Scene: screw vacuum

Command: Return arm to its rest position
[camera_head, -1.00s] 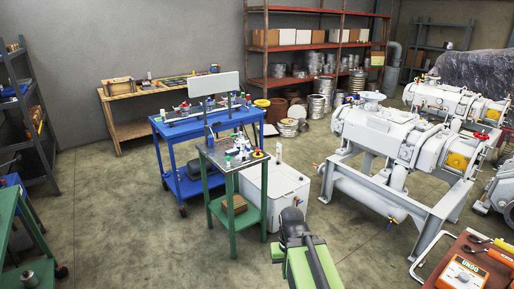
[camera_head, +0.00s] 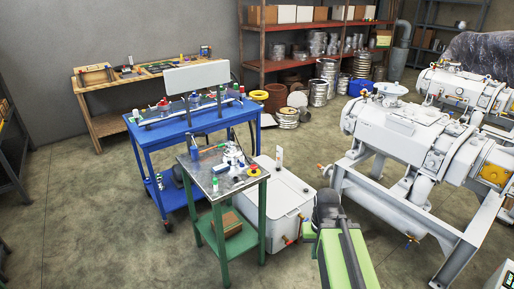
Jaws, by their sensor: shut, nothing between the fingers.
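My own green and dark grey arm (camera_head: 343,250) rises from the bottom edge of the head view, right of centre. Its dark upper part (camera_head: 328,208) stands in front of the floor between the white tank and the vacuum pump. I cannot make out any gripper fingers, and nothing held shows on the arm.
A small green table (camera_head: 225,230) with a metal top stands left of my arm, beside a white tank (camera_head: 278,200). A blue cart (camera_head: 150,150) is behind it. A large white vacuum pump (camera_head: 400,135) stands close on the right. Floor (camera_head: 90,220) at left is free.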

